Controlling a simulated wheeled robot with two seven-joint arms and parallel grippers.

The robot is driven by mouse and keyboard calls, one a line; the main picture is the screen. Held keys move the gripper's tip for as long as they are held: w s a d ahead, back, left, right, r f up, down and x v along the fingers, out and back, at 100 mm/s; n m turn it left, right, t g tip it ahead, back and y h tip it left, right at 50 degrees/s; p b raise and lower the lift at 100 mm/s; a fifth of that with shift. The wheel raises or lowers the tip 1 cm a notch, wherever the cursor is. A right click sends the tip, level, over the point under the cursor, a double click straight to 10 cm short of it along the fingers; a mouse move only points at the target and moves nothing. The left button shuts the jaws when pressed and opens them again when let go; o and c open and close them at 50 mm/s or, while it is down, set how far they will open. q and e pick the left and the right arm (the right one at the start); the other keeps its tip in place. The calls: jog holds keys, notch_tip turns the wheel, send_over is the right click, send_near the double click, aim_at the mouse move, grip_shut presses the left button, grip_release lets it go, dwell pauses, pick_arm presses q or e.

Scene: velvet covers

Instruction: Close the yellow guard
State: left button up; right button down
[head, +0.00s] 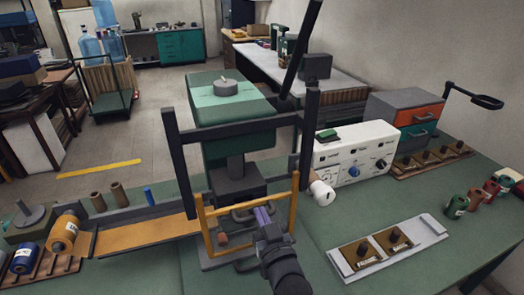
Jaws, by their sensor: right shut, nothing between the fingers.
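The yellow guard (204,222) is an open frame of thin bars standing low at the front of the green press (232,105). Its side bars rise left and right of my gripper, and its upper crossbar runs below the press's dark ram block (238,181). My right gripper (262,215) comes up from the bottom of the picture, with its purple-grey fingers shut and empty. The fingertips overlap the guard's opening just below the crossbar; I cannot tell whether they touch it. My left gripper is not in view.
A dark upright frame (180,160) surrounds the press. A white control box (350,152) stands to its right. A light tray (428,228) with brown blocks lies at front right. Spools (62,233) and an orange strip (140,240) lie left. Green bench between is clear.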

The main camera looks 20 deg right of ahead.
notch_tip(320, 180, up, 4)
jog(key=p, duration=0.4)
jog(key=s+f+n+g, duration=0.1)
jog(key=s+f+g, duration=0.2)
jog(key=s+g, duration=0.8)
jog(key=s+f+n+g, duration=0.1)
jog(key=s+f+g, duration=0.35)
jog(key=s, duration=1.15)
notch_tip(320, 180, down, 25)
jog(key=s+g+b, duration=0.2)
jog(key=b, duration=0.7)
jog(key=s+d+f+b, duration=0.2)
jog(key=s+f+b, duration=0.1)
jog(key=s+f, duration=0.4)
jog(key=s+d+f+g+b, duration=0.1)
jog(key=s+f+b, duration=0.3)
jog(key=s+f, duration=0.3)
notch_tip(320, 180, down, 5)
jog(key=shift+d+f+h, duration=0.1)
jog(key=shift+d+h, duration=0.25)
jog(key=shift+h, duration=0.05)
